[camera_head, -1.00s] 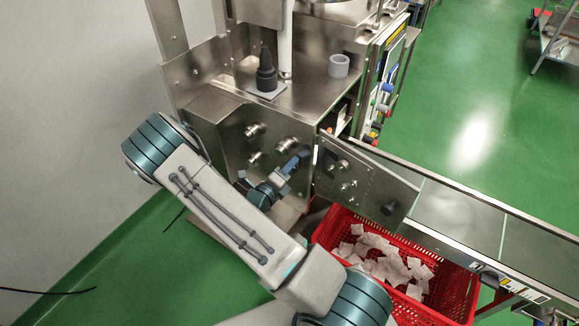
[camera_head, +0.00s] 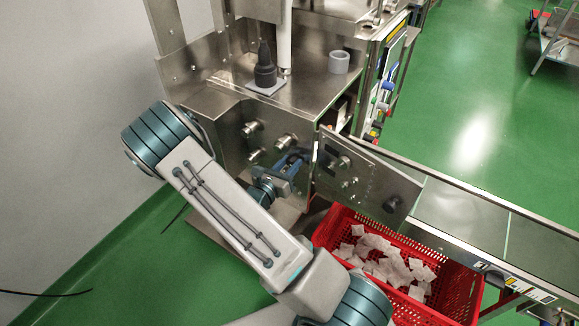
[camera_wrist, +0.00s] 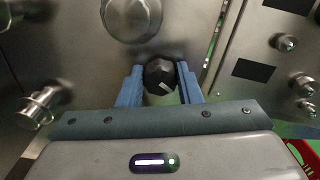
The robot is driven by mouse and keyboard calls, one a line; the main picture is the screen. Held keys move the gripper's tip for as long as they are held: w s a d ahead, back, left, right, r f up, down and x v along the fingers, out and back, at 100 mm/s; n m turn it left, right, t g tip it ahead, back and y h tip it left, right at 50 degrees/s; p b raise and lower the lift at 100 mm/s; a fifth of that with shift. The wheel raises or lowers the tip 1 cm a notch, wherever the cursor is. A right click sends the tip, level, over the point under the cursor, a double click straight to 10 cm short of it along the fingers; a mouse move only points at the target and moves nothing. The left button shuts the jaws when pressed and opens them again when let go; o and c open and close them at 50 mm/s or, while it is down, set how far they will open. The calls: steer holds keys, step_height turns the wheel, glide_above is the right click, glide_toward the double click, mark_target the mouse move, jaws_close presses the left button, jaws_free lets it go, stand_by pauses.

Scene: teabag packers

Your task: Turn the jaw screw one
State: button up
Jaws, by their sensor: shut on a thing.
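A black faceted knob with a short white mark, which I take to be the jaw screw (camera_wrist: 158,73), stands out from the steel machine front in the wrist view. My gripper (camera_wrist: 160,84) has its two blue fingers on either side of it, shut on it. In the head view my gripper (camera_head: 291,162) is at the lower right of the machine's front panel (camera_head: 232,150), close to the hinged plate. The knob is hidden there by the fingers.
Steel knobs (camera_head: 287,141) sit on the panel above and left of my gripper. An open hinged plate (camera_head: 366,182) with knobs stands close on the right. A red crate (camera_head: 462,297) of teabags is below it, beside the conveyor (camera_head: 455,222).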

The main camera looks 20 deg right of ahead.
steer(key=m+b, duration=0.1)
steer(key=m, duration=0.1)
steer(key=m+b, duration=0.3)
steer(key=m, duration=0.1)
steer(key=shift+f, duration=0.35)
steer(key=m+b, duration=0.4)
steer(key=shift+r+m+b, duration=0.15)
steer(key=shift+m+b, duration=0.4)
steer(key=shift+m, duration=0.15)
steer(key=shift+a, duration=0.1)
steer(key=o, duration=1)
steer(key=shift+c, duration=0.2)
steer(key=shift+r, duration=0.1)
